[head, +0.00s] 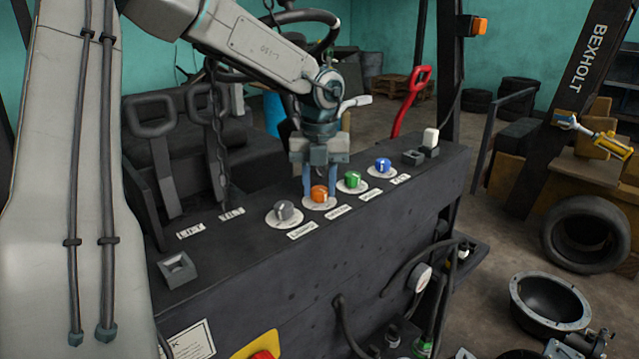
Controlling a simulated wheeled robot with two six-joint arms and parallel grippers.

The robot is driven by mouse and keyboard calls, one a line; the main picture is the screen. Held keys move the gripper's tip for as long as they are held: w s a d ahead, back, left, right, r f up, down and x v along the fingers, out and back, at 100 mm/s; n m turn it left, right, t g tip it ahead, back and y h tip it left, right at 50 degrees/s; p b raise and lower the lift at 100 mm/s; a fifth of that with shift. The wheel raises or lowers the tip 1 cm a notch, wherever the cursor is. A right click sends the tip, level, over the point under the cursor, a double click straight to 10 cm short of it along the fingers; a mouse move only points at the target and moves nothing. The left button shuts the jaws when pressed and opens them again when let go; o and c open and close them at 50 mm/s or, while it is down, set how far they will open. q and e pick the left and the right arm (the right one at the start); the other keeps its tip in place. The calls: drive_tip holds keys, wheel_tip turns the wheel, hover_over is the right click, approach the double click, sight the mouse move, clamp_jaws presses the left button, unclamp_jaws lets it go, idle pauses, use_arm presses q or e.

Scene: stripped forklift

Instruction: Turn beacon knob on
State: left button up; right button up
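Four-colour row on the black console (300,265): a grey knob (285,210), an orange knob (320,194), a green knob (352,179) and a blue knob (383,165), each on a pale round plate. Small labels lie in front of them; I cannot read surely which one names the beacon. My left gripper (321,180) points down at the orange knob. Its two blue fingers are apart, one on each side of that knob, with a gap showing between them. I cannot tell whether either finger touches it. My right gripper is not in view.
A light-coloured switch (430,139) stands at the console's far end. Levers with loop handles (150,117) and a steering wheel stand behind the console. A red handle (411,100) rises beyond. A tyre (586,233) and a black bowl-shaped part (549,302) lie on the right.

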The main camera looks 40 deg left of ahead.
use_arm(q)
drive_tip(key=shift+f+m+b, duration=0.2)
drive_tip(key=shift+m+b, duration=0.8)
drive_tip(key=shift+b, duration=0.25)
drive_tip(key=m+b, duration=0.1)
drive_tip(key=m, duration=0.1)
drive_tip(key=shift+r+m, duration=0.1)
drive_tip(key=shift+m, duration=0.2)
drive_tip(key=m, duration=0.2)
drive_tip(key=shift+r+m+b, duration=0.1)
drive_tip(key=shift+m+b, duration=0.3)
drive_tip(key=shift+m, duration=2.2)
drive_tip(key=o, duration=1)
drive_tip(key=shift+w, duration=0.1)
